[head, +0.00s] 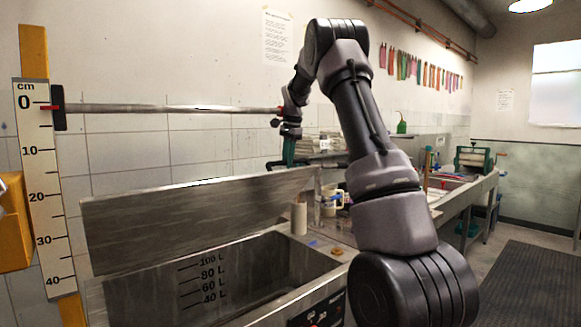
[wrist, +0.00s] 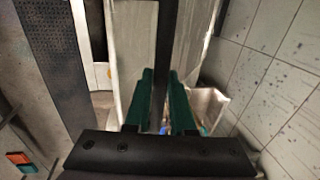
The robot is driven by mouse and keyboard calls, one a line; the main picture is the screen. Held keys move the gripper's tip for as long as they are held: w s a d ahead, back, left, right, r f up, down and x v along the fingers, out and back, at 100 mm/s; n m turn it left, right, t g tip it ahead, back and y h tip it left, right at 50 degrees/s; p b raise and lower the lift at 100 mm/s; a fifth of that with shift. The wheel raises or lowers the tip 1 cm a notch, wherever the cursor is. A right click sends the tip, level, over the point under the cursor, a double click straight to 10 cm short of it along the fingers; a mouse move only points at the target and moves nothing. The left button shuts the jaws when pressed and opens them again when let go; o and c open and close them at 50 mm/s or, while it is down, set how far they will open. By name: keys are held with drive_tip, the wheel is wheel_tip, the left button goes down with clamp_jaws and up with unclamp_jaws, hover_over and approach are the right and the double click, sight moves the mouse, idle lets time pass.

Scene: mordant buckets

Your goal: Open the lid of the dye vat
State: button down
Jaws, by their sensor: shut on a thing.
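The steel dye vat (head: 255,262) stands at lower left in the head view, with litre marks on its inner wall. Its lid (head: 190,218) is tilted up, well open, along the wall side. My gripper (head: 287,160) is at the right end of the lid's upper edge. In the wrist view its green fingers (wrist: 163,78) are shut on a dark bar (wrist: 168,40) that runs between them. The bar looks like the lid's handle. The exact contact is hard to see in the head view.
A vertical centimetre scale (head: 40,185) stands at left, with a horizontal rod (head: 170,109) reaching towards my wrist. Jars and a pale cylinder (head: 299,218) stand on the counter right of the vat. A dark floor mat (head: 535,285) lies at right.

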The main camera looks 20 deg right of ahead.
drive_tip(key=shift+a+f, duration=0.15)
drive_tip(key=shift+a, duration=0.1)
drive_tip(key=c, duration=0.8)
unclamp_jaws()
drive_tip(key=shift+w, duration=0.15)
drive_tip(key=shift+o, duration=0.2)
drive_tip(key=shift+d+r, duration=0.2)
drive_tip(key=shift+r, duration=0.2)
wheel_tip(320, 180, up, 10)
drive_tip(key=s, duration=0.2)
drive_tip(key=shift+d, duration=0.25)
drive_tip(key=shift+f, duration=0.1)
